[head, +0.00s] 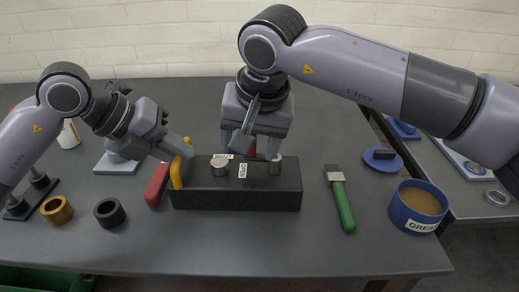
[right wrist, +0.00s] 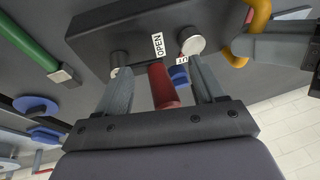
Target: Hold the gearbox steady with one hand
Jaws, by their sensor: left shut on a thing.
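The gearbox is a dark block (head: 240,196) on the middle of the table, with a yellow handle (head: 176,172) at its left end and two round metal knobs (head: 219,165) on top. My left gripper (head: 184,150) is shut on the upper part of the yellow handle; the handle also shows in the right wrist view (right wrist: 237,46). My right gripper (head: 249,152) is over the gearbox top, its fingers pointing down and apart. In the right wrist view a red lever grip (right wrist: 163,86) stands between those fingers, with gaps on both sides. An OPEN label (right wrist: 158,44) is beside it.
A red-handled tool (head: 157,184) lies just left of the gearbox. A gold ring (head: 57,210) and a black ring (head: 110,213) lie further left. A green-handled brush (head: 342,205) and a blue grease tub (head: 400,212) are on the right. The front strip is clear.

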